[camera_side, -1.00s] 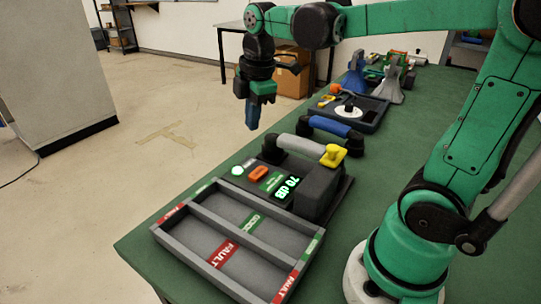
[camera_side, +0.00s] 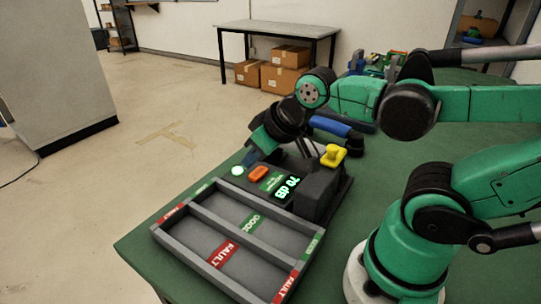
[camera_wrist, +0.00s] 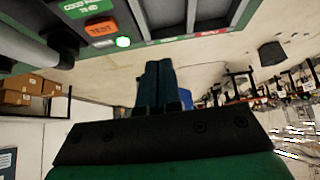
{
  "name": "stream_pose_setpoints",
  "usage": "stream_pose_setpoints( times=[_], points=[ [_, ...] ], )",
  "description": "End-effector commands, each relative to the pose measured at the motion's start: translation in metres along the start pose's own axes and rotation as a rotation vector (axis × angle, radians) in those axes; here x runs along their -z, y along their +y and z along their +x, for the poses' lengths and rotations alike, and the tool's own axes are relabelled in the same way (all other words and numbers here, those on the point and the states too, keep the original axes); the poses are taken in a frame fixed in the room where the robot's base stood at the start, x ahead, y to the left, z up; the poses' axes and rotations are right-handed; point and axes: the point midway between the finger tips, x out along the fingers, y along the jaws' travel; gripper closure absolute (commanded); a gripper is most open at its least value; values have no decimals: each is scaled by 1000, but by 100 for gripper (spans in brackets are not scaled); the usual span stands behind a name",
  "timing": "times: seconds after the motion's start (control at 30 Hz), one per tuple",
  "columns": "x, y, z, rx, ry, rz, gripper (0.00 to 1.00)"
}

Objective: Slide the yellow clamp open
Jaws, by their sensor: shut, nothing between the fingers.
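The yellow clamp (camera_side: 333,155) sits on top of the dark block at the right end of the tester (camera_side: 318,192) in the side view. It is not visible in the wrist view. My gripper (camera_side: 250,157) is shut and empty, tilted down and left over the tester's far left end, near the lit green lamp (camera_side: 237,171) and apart from the clamp. The wrist view shows the shut fingers (camera_wrist: 157,82) near the lamp (camera_wrist: 123,42) and the orange TEST button (camera_wrist: 101,29). My wrist mostly hides the grey handset in the side view; a grey cylinder (camera_wrist: 25,45) shows in the wrist view.
A sorting tray (camera_side: 190,234) with GOOD and FAULT labels lies in front of the tester. A blue handset (camera_side: 330,126) is behind it. The tester display reads 70 dB. Green table shows bare at the right of the tester.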

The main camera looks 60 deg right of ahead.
Motion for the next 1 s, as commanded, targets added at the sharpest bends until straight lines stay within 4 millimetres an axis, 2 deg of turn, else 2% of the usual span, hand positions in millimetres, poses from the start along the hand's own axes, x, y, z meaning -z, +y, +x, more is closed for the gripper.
stream_pose_setpoints(
  times=[0.47, 0.5, 0.6, 0.7, 0.73, 0.9, 1.0],
  points=[
    [0, 0, 0, 0, -1, -1, 100],
    [0, 0, 0, 0, -1, -1, 97],
    [0, 6, -1, -13, -17, 33, 69],
    [-1, 30, -6, -68, -92, 187, 40],
    [-2, 40, -9, -93, -125, 260, 35],
    [-18, 103, -37, -254, -336, 760, 35],
    [-30, 129, -56, -332, -433, 1012, 35]
  ],
)
